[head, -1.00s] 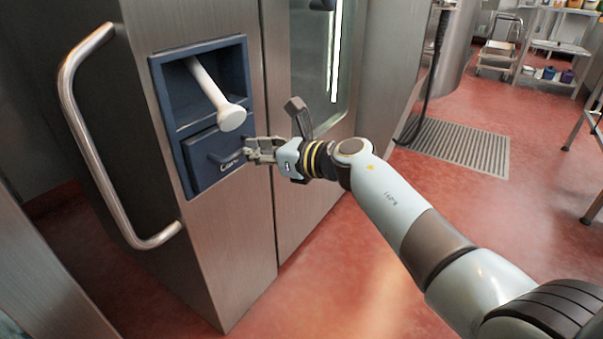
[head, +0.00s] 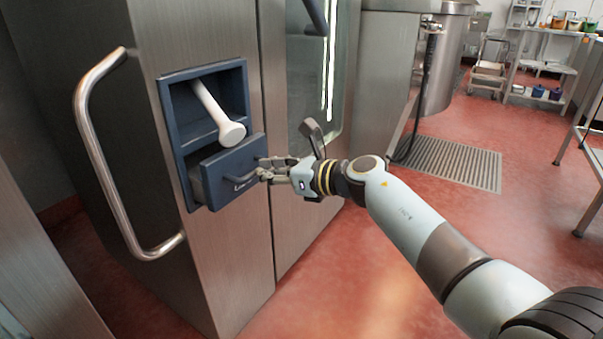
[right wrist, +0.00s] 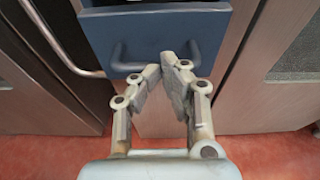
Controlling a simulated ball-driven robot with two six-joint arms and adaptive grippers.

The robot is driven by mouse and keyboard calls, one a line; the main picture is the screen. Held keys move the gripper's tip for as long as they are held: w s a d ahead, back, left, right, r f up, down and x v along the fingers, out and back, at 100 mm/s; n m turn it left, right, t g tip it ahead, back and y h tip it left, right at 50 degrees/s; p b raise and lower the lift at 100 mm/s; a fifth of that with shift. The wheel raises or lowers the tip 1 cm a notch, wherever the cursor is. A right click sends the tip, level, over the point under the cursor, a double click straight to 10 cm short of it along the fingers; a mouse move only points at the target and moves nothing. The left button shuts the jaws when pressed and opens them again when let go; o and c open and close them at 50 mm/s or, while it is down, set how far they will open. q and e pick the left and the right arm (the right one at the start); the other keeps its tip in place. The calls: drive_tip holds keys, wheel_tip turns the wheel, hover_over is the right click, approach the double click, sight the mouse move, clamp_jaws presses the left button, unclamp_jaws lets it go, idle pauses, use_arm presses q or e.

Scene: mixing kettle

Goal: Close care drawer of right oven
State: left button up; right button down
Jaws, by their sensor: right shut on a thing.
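The care drawer (head: 225,168) is a dark blue drawer with a bar handle (head: 240,178), low in a blue recessed panel on the steel oven (head: 235,270). It stands partly pulled out, with its side wall showing. My right gripper (head: 262,172) is at the right part of the handle. In the right wrist view, the fingers of my right gripper (right wrist: 167,70) are closed together on the handle (right wrist: 122,58), in front of the blue drawer front (right wrist: 160,22). The fingers hide part of the handle. My left gripper is not in view.
A white rod with a round end (head: 230,132) sticks out of the compartment above the drawer. A large curved metal handle (head: 100,160) stands at the left. A floor grate (head: 450,162) and shelving (head: 545,55) lie at the right. Red floor in front is clear.

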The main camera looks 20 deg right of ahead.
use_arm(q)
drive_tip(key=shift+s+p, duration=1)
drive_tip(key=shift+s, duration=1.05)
use_arm(e)
drive_tip(key=s+d+r+n+t+y, duration=0.1)
drive_tip(key=s+d+r+n+y, duration=0.1)
drive_tip(key=s+d+r, duration=0.35)
drive_tip(key=s+d+f+m+t+y+b, duration=0.1)
drive_tip(key=s+d+f+m+t+b, duration=0.1)
drive_tip(key=s+d+f+b, duration=0.75)
use_arm(q)
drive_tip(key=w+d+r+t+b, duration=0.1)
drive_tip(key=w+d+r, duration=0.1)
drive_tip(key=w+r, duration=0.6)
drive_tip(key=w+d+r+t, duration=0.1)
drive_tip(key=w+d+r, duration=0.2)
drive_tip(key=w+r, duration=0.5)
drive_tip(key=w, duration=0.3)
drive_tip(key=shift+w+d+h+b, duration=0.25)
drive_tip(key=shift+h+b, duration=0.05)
drive_tip(key=shift+b, duration=0.1)
use_arm(e)
drive_tip(key=s+a+x, duration=0.1)
drive_tip(key=a+x, duration=0.1)
drive_tip(key=x, duration=1.1)
drive_tip(key=shift+a+r, duration=0.2)
drive_tip(key=shift+r, duration=0.25)
